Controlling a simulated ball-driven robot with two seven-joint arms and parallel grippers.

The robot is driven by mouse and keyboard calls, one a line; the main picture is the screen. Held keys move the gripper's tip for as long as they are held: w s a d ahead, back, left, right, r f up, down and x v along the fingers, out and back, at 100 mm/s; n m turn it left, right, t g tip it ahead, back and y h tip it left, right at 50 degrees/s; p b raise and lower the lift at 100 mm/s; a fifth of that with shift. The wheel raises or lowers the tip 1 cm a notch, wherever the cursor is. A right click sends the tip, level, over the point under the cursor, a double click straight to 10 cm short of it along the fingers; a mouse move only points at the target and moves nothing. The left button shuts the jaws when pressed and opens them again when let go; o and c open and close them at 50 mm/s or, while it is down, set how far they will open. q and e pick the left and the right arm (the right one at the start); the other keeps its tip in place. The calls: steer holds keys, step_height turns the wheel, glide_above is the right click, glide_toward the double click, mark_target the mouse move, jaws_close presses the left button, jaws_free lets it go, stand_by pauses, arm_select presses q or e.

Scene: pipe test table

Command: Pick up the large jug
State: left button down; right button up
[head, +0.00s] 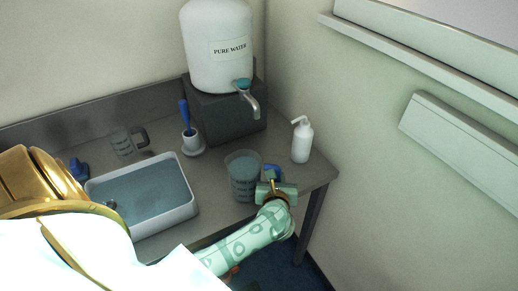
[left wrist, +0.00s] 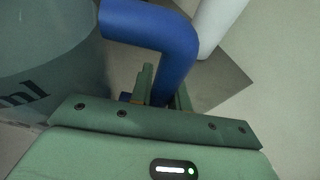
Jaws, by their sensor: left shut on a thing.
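The large jug (head: 242,176) is a clear grey measuring jug with dark markings and a blue handle. It stands upright near the table's front right edge. My left gripper (head: 273,184) is at the handle on its right side. In the left wrist view the blue handle (left wrist: 160,40) runs down between the fingers (left wrist: 160,90), which are shut on it. The jug wall (left wrist: 45,70) with "ml" lettering fills the left of that view. The fingertips are partly hidden by the handle. My right gripper is not in view.
A white basin of water (head: 188,211) is left of the jug. A white wash bottle (head: 302,143) stands behind right. A "PURE WATER" tank (head: 218,65) with a tap (head: 250,100) is behind. A smaller jug (head: 122,143) and a blue-handled brush (head: 185,115) stand farther back.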

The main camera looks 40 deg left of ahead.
arm_select(q)
steer(key=shift+r, duration=0.15)
steer(key=shift+r, duration=0.2)
steer(key=r, duration=0.1)
steer(key=r+p, duration=0.1)
steer(key=r, duration=0.1)
steer(key=shift+s+r, duration=0.25)
steer(key=shift+s, duration=0.05)
steer(key=s+r+p, duration=0.1)
steer(key=s+r, duration=0.1)
steer(key=s+r+p, duration=0.1)
steer(key=s+r, duration=0.1)
steer(key=r, duration=0.1)
steer(key=shift+s+r, duration=0.25)
steer(key=shift+s, duration=0.05)
glide_toward(267, 168)
steer(key=shift+s+a+r, duration=0.35)
steer(key=shift+s+a, duration=0.05)
steer(key=shift+a, duration=0.35)
steer(key=shift+s+a+r, duration=0.3)
steer(key=shift+s+a, duration=0.1)
steer(key=shift+a, duration=0.35)
steer(key=shift+s+a+r, duration=0.35)
steer(key=shift+s+a, duration=0.05)
steer(key=shift+a, duration=0.3)
